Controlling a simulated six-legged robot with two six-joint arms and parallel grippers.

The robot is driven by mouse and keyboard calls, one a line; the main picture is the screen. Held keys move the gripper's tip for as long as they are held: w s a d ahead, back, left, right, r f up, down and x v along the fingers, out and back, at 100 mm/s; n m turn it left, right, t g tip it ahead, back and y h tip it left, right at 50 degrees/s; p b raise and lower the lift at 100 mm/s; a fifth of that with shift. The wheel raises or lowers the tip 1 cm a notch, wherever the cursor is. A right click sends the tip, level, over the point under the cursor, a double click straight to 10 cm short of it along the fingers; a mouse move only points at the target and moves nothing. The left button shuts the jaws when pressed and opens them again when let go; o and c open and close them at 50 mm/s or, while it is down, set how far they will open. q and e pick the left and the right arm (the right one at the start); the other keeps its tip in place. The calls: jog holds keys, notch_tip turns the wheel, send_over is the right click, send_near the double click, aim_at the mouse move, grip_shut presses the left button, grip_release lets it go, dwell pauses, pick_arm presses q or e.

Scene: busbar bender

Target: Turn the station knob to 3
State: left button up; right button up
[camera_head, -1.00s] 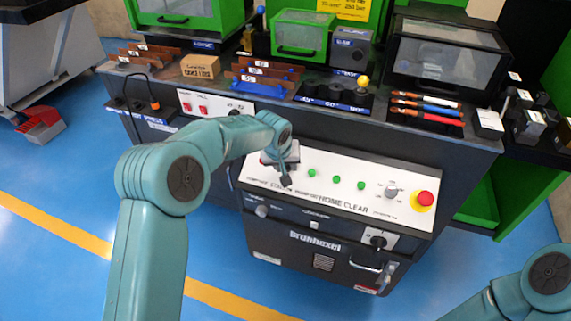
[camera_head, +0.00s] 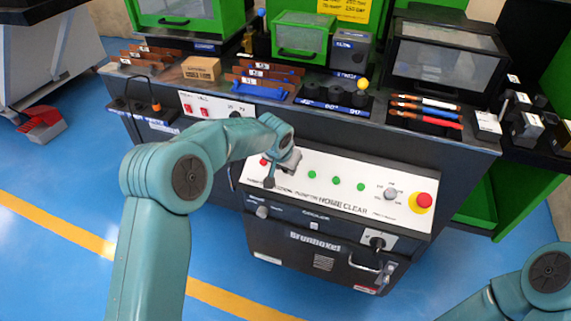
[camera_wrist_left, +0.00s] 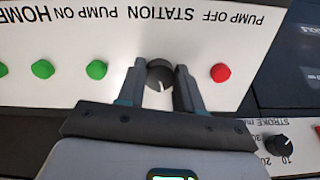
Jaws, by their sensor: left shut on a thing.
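The station knob (camera_wrist_left: 160,77) is a dark round knob with a white pointer line on the white control panel (camera_head: 330,206). The inverted word STATION shows beyond it in the left wrist view. My left gripper (camera_wrist_left: 160,73) has one finger on each side of the knob and is shut on it. The pointer line points toward the bottom of the left wrist view. No position numbers are readable around the knob. In the head view my left gripper (camera_head: 284,166) is over the panel's left part and hides the knob. My right gripper is out of view.
A red button (camera_wrist_left: 220,72) sits close beside the left gripper, with green buttons (camera_wrist_left: 96,69) on the other side. A stroke knob (camera_wrist_left: 281,142) is nearby. The panel also bears a selector knob (camera_head: 391,192) and a red emergency stop (camera_head: 423,200).

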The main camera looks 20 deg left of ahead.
pick_arm(q)
jog(key=m+p, duration=0.1)
jog(key=m, duration=0.5)
jog(key=shift+w+r+p, duration=0.1)
jog(key=shift+r+p, duration=0.05)
jog(key=shift+p, duration=0.15)
jog(key=m+p, duration=0.2)
jog(key=m, duration=0.4)
dwell(0.4)
jog(key=o, duration=1)
jog(key=shift+o, duration=0.2)
jog(key=p+v, duration=0.1)
jog(key=v, duration=1.5)
jog(key=shift+s+d+p, duration=0.2)
jog(key=shift+s+p, duration=0.1)
jog(key=shift+p, duration=0.1)
